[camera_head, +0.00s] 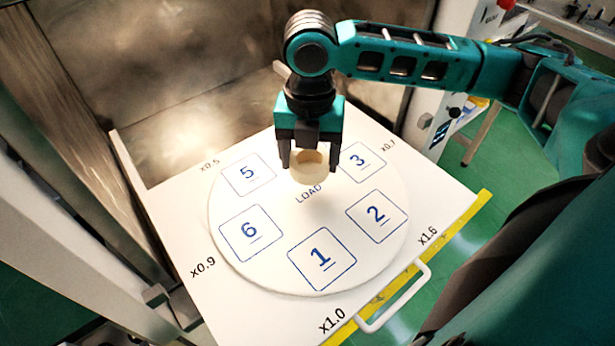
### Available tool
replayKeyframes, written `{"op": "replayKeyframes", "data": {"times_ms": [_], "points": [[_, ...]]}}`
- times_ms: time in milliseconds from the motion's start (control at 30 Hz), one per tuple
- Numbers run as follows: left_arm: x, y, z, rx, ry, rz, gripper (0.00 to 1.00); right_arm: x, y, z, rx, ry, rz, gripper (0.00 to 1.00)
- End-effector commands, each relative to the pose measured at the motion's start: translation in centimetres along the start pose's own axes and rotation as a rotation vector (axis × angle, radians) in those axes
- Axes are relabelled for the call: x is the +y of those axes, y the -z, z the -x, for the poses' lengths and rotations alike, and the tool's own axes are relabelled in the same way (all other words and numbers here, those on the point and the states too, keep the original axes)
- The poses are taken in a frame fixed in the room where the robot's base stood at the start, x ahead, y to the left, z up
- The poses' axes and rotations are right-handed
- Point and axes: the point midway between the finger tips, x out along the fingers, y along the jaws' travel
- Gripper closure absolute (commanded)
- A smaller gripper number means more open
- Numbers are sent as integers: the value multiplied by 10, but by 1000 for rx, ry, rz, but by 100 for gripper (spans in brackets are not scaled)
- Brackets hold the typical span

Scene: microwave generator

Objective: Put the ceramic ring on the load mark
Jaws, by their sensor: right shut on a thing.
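The ceramic ring (309,172) is a cream-coloured, short hollow cylinder. My right gripper (309,165) comes down from above and is shut on the ring, with a dark finger on each side of it. The ring is upright, near the back of the round white plate (292,217). The load mark (309,194) shows as the printed word LOAD just in front of the ring in the picture. A soft shadow lies below the ring; I cannot tell for certain how high it is held. My left gripper is not in view.
Several numbered blue squares surround the mark, such as square 1 (321,258) and square 6 (250,233). The plate lies on a white board (190,285) with a white handle (395,297) and yellow front edge. Metal walls (190,60) stand behind and left.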

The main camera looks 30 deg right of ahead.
Motion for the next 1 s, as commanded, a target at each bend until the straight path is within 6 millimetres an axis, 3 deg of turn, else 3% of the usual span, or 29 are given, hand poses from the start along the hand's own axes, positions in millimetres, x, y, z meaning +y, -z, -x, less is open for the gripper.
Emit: {"op": "replayKeyframes", "data": {"times_ms": [267, 500, 867, 900, 1000], "points": [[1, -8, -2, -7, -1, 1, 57, 0, 0, -27, -1, -1, 1, 64], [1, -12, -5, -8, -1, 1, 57, 0, 0, -65, -1, 0, 1, 64], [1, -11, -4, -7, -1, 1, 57, 0, 0, -68, -1, -2, 1, 64], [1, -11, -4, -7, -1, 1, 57, 0, 0, -69, -1, -2, 1, 28], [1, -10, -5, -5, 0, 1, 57, 0, 0, -69, -2, -2, 1, 18]]}}
